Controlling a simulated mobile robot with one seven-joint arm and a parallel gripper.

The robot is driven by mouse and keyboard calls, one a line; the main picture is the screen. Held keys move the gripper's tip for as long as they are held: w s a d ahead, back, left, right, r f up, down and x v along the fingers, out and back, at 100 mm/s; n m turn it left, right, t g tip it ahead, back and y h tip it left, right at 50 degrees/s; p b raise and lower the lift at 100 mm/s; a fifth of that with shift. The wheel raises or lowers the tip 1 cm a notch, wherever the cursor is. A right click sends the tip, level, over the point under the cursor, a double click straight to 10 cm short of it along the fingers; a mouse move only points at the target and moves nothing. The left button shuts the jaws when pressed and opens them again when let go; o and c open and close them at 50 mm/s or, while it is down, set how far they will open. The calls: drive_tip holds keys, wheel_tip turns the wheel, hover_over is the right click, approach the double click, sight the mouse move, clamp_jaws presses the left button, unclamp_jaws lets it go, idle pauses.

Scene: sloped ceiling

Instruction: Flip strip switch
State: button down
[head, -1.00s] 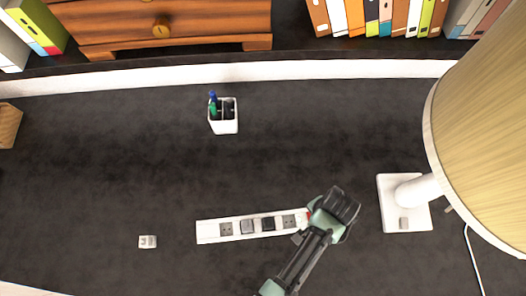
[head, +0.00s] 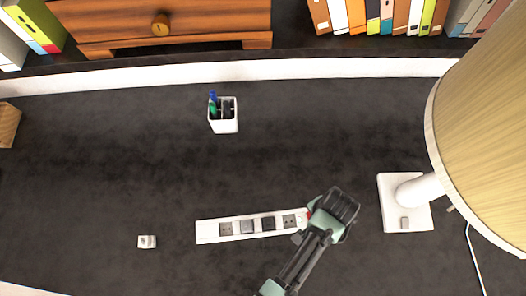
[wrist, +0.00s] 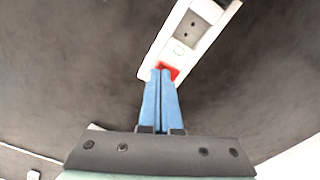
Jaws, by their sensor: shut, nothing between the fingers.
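A white power strip (head: 210,232) lies on the dark desk at lower centre in the head view, with several grey and black sockets or plugs along it. Its right end is partly hidden by my gripper (head: 318,209). In the wrist view the strip (wrist: 207,42) runs from top right to centre, with a red switch (wrist: 168,71) at its near end. The blue fingers of my gripper (wrist: 161,74) are shut and empty, their tips right at the red switch. I cannot tell whether they touch it or which way the switch is tipped.
A white lamp base (head: 405,218) with a large beige shade (head: 485,130) stands right of my gripper. A white pen holder (head: 224,122) stands behind the strip. A small white item (head: 147,242) lies to the left. Open desk surrounds the strip.

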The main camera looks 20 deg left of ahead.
drive_tip(key=shift+f+b, duration=0.35)
drive_tip(key=shift+f, duration=0.3)
drive_tip(key=shift+r, duration=0.1)
wheel_tip(320, 180, up, 7)
drive_tip(key=p, duration=0.7)
drive_tip(key=shift+p, duration=0.3)
idle(0.5)
